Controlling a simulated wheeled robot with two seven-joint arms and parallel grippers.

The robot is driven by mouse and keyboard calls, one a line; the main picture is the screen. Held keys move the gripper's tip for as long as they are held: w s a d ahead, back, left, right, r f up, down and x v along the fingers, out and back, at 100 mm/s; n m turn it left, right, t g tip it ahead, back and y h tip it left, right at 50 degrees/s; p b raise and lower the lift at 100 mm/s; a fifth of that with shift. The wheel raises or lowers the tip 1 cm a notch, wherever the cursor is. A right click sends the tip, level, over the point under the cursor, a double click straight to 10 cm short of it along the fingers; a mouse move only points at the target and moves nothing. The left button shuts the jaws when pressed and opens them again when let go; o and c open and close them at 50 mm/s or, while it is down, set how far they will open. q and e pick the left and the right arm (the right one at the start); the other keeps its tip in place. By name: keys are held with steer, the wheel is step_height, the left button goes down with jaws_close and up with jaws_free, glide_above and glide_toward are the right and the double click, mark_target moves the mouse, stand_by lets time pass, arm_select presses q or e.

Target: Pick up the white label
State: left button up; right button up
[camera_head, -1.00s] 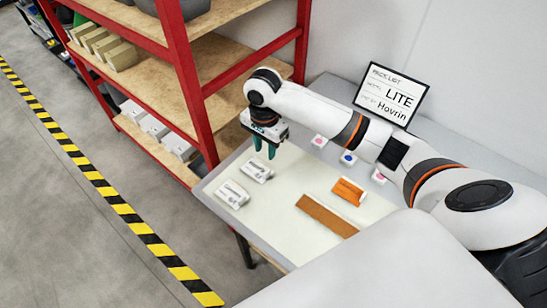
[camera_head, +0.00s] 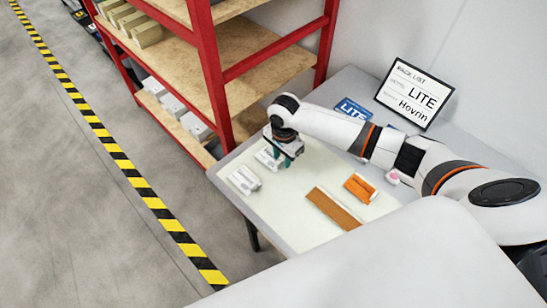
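Two small white labels with dark print lie on the pale table at its left side. The farther white label (camera_head: 265,159) is partly hidden by my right gripper (camera_head: 284,163), whose teal fingers are down at its right end. I cannot tell whether the fingers are closed on it. The nearer white label (camera_head: 244,180) lies clear, in front and to the left of the gripper. My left gripper is not in view.
An orange label (camera_head: 360,188) and a brown strip (camera_head: 333,208) lie to the right on the table (camera_head: 290,218). A red shelf rack (camera_head: 214,75) borders the table's left.

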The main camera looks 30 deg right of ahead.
steer(key=shift+f, duration=0.75)
jaws_close()
steer(key=shift+r, duration=0.1)
